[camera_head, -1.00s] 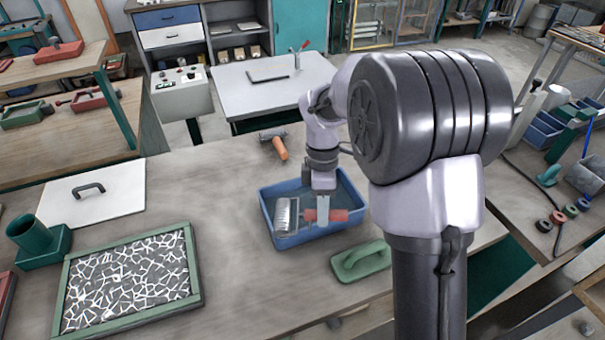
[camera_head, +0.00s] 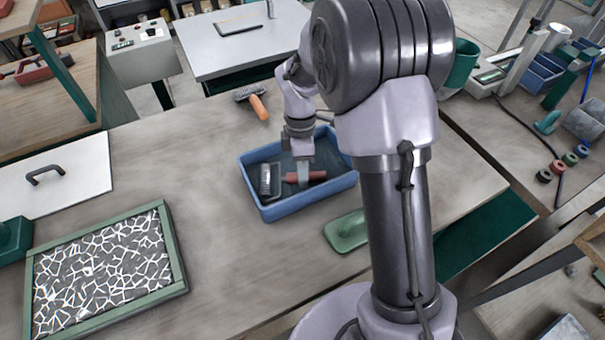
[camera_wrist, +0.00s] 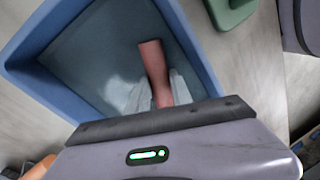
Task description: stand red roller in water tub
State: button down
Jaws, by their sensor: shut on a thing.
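The red-handled roller (camera_head: 269,182) has a grey ribbed drum at its left end and lies roughly level within the outline of the blue water tub (camera_head: 307,206). My gripper (camera_head: 303,181) reaches down into the tub and is shut on the red handle. In the wrist view, the handle (camera_wrist: 153,62) passes between the pale fingertips (camera_wrist: 160,96), with the tub's blue floor (camera_wrist: 88,62) behind it. The drum is hidden there. Whether the roller touches the tub floor I cannot tell.
An orange-handled tool (camera_head: 259,107) lies behind the tub. A green float (camera_head: 346,231) lies close in front. A green-framed panel of white fibres (camera_head: 104,272) and a white board with a handle (camera_head: 60,178) are at left. The bench between panel and tub is clear.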

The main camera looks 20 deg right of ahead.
jog(key=c, duration=1.1)
grip_release()
jog(key=shift+f, duration=0.1)
jog(key=shift+c, duration=0.2)
notch_tip(320, 180, up, 20)
jog(key=s+m+t+p, duration=0.2)
jog(key=m+p, duration=0.3)
jog(key=p, duration=0.1)
jog(key=s+a+r+m+t+y, duration=0.1)
jog(key=s+r+m+t, duration=0.2)
jog(key=s+m, duration=0.4)
jog(key=s+a+r+m+t, duration=0.2)
jog(key=s+r+m+t, duration=0.1)
jog(key=s+m, duration=0.5)
jog(key=shift+s+y, duration=0.4)
jog(key=shift+s, duration=0.8)
